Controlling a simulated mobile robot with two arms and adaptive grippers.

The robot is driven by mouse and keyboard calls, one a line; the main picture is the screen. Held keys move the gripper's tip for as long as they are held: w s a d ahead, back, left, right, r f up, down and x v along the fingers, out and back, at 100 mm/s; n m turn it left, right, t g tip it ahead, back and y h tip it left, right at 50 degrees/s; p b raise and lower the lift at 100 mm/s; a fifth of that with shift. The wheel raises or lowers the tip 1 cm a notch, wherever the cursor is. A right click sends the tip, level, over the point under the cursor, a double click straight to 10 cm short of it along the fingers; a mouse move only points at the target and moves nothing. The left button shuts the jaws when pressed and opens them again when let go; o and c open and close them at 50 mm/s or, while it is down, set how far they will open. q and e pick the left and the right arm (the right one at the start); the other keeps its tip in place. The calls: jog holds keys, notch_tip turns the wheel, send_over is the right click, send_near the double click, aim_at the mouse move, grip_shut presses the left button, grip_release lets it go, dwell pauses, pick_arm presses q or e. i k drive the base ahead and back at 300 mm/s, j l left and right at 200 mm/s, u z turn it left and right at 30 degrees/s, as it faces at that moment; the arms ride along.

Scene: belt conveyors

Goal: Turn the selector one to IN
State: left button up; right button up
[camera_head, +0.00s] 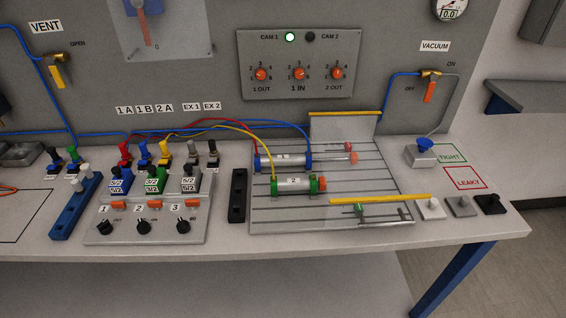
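Selector one is the black knob (115,227) under the number 1 label on the sloped grey front of the valve block (160,232). Small lettering beside it looks like OUT; which way its pointer faces is too small to tell. Similar black knobs 2 (144,227) and 3 (184,227) sit to its right. Cylinder 1 (284,161) with blue end caps lies on the slotted plate, with cylinder 2 (295,185) with green end caps in front of it. Neither of my grippers is in view.
Coloured hoses and plugs rise behind the valve block. A blue rack (73,208) stands to its left and a black rack (238,196) to its right. An upright grey panel (301,62) carries orange knobs labelled 1 OUT, 1 IN and 2 OUT. The bench front is clear.

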aim_at(105, 228)
jog(key=u, duration=0.95)
jog(key=j+z, duration=0.15)
jog(key=j, duration=0.15)
jog(key=i+j+z, duration=0.2)
jog(key=k+j, duration=0.1)
